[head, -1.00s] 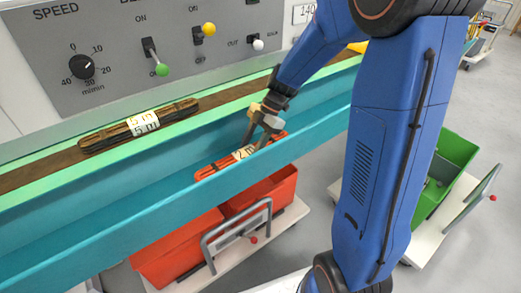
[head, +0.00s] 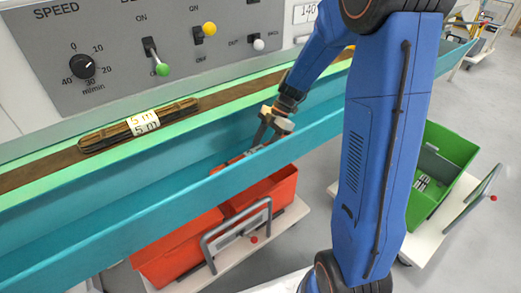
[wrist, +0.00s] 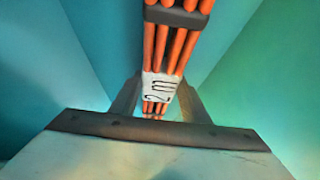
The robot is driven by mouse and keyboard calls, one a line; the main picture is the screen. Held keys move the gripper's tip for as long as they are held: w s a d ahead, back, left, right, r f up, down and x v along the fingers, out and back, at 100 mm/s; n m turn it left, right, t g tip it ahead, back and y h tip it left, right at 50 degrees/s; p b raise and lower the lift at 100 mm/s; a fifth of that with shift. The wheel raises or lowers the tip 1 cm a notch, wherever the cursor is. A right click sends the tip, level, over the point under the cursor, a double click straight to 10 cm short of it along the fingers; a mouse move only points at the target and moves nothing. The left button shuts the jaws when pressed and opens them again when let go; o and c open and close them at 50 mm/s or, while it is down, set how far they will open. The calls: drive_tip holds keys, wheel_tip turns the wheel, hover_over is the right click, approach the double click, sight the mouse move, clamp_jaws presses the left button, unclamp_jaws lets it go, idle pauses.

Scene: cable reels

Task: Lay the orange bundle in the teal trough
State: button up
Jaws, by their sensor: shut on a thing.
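The orange bundle (wrist: 178,52), several strands with a dark band and a white "2 m" label, is held between the two fingers of my gripper (wrist: 158,98) in the wrist view. In the head view my gripper (head: 262,140) reaches down into the long teal trough (head: 120,228). Only a thin strip of the orange bundle (head: 234,159) shows there above the trough's front wall, which hides the rest. Teal walls rise on both sides of the bundle in the wrist view. I cannot tell whether it touches the trough's floor.
A brown bundle (head: 108,137) labelled "5 m" lies on the belt (head: 40,172) behind the trough. Red bins (head: 180,250) on a cart stand below the trough's front. A green crate (head: 458,157) on another cart stands at right, with a small bundle inside. A control panel (head: 110,60) rises behind.

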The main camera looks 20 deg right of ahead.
drive_tip(key=o, duration=1.5)
drive_tip(key=shift+f, duration=0.1)
drive_tip(key=shift+o, duration=0.2)
drive_tip(key=shift+v, duration=3.85)
